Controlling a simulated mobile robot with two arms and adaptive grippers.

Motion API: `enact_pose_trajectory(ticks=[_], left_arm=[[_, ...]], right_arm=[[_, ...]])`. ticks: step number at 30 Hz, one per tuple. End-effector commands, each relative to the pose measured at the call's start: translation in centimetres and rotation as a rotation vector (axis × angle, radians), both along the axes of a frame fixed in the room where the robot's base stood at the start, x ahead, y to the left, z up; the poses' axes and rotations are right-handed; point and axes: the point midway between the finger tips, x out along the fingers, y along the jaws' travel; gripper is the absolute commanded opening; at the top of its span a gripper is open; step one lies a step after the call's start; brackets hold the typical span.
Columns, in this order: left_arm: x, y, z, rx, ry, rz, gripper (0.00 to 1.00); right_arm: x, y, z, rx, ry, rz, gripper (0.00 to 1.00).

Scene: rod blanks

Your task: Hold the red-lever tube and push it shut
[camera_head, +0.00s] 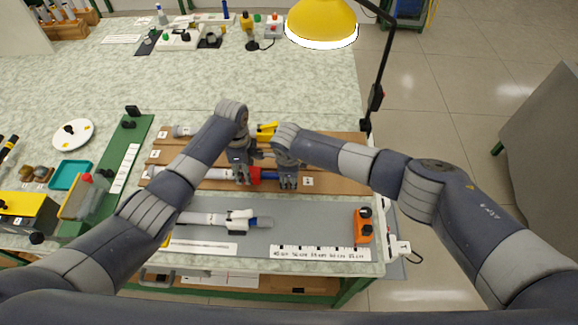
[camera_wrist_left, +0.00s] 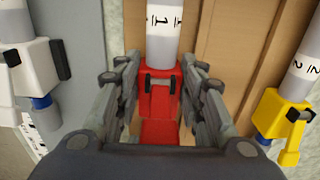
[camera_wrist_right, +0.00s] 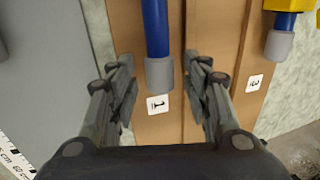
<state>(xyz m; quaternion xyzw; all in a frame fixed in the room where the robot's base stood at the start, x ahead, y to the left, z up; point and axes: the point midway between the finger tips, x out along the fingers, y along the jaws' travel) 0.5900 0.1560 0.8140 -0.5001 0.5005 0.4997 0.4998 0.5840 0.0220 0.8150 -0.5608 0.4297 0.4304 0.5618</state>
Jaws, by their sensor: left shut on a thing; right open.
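The red-lever tube lies across the wooden board (camera_head: 325,186). Its white body marked 1 (camera_wrist_left: 162,35) and red lever clamp (camera_wrist_left: 160,98) show in the left wrist view. My left gripper (camera_wrist_left: 160,85) is shut on the red clamp, one finger on each side. The tube's blue rod (camera_wrist_right: 156,30) with its grey end cap (camera_wrist_right: 159,74) shows in the right wrist view. My right gripper (camera_wrist_right: 160,85) is open, its fingers on either side of the grey cap with gaps showing. In the head view, both grippers hide part of the tube.
A yellow-lever tube (camera_wrist_left: 278,110) lies beside it on the board. A white-lever tube (camera_head: 239,220) lies on the grey mat (camera_head: 330,220) at the front. An orange device (camera_head: 363,226) and a printed ruler (camera_head: 320,253) are also there. A yellow lamp (camera_head: 322,20) hangs behind.

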Motion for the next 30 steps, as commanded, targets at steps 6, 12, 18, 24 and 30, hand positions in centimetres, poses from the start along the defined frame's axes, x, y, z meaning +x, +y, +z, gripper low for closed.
enact_pose_trajectory(ticks=[6,12,18,24,30], left_arm=[[0.0,0.1,0.0,0.002,0.0,0.0,0.07],[0.0,0.1,0.0,0.002,0.0,0.001,0.07],[0.0,0.1,0.0,0.002,0.0,0.001,0.07],[0.0,0.1,0.0,0.003,0.0,0.001,0.07],[0.0,0.1,0.0,0.003,0.0,0.001,0.07]], right_arm=[[-0.6,-0.1,2.6,0.0,-0.003,0.003,0.45],[-1.5,-0.1,6.0,-0.001,-0.004,0.002,0.45],[-2.3,0.0,9.2,0.0,-0.004,0.002,0.45],[-2.9,0.0,10.8,-0.001,-0.001,0.002,0.45],[-2.9,0.0,11.0,-0.002,0.0,0.0,0.45]])
